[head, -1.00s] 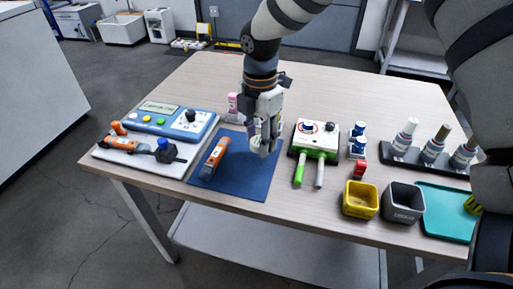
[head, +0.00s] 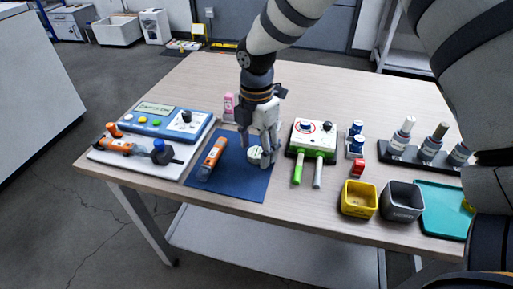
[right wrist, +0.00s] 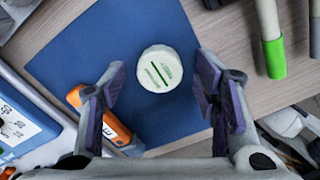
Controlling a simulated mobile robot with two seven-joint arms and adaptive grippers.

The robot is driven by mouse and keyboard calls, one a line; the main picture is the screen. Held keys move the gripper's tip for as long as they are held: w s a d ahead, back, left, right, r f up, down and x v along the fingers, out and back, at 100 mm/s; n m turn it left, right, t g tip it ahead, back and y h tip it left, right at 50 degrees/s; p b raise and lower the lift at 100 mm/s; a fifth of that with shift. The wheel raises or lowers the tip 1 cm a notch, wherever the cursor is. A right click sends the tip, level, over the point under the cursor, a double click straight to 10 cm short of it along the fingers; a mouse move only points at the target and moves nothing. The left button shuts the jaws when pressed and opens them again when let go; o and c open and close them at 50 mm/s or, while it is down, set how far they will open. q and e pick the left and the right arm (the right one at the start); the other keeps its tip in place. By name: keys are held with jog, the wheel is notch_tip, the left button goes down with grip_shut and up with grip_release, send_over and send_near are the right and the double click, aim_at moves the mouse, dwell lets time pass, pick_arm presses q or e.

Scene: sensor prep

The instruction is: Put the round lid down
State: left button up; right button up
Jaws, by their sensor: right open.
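The round lid (right wrist: 160,68) is white with green print and lies flat on the blue mat (right wrist: 85,50). In the head view the lid (head: 254,155) shows partly behind my right gripper (head: 262,162). In the right wrist view my right gripper (right wrist: 163,95) has its fingers spread wide, with the lid beyond and between the fingertips, apart from both. An orange-and-grey device (head: 213,158) lies on the mat to the left of the lid. My left gripper is not in view.
A white box with green and grey handles (head: 315,140) stands right of the mat. A blue instrument (head: 168,122) and a white tray (head: 105,158) are at left. Yellow (head: 359,199) and grey (head: 402,201) bins and a teal tray (head: 445,212) are at right.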

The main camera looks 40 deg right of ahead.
aim_at(257, 151)
notch_tip(257, 151, up, 12)
jog(key=p, duration=0.1)
jog(key=shift+f, duration=0.2)
